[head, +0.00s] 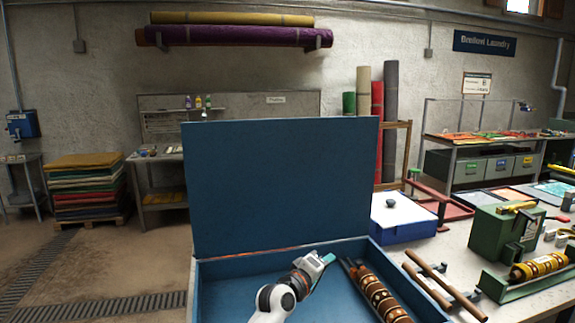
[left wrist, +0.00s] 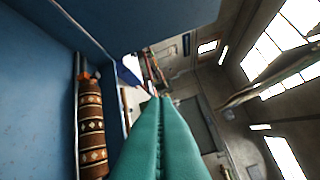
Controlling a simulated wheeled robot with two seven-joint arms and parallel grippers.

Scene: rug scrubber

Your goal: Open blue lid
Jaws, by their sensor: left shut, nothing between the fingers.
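The blue lid (head: 280,185) stands raised, roughly upright, at the back of the open blue box (head: 215,268) in the head view. My left gripper (head: 328,258) is over the box's inside, in front of the lid's lower right part. Its teal fingers are together and hold nothing. In the left wrist view the shut fingers (left wrist: 160,98) point away from the camera, with a blue panel (left wrist: 150,22) above them. I cannot tell whether the fingertips touch the lid. My right gripper is out of view.
A brown patterned roll (head: 376,293) lies in the box, right of my left gripper; it also shows in the left wrist view (left wrist: 92,125). On the table to the right are a smaller blue box (head: 400,232), wooden rods (head: 432,285) and a green machine (head: 497,235).

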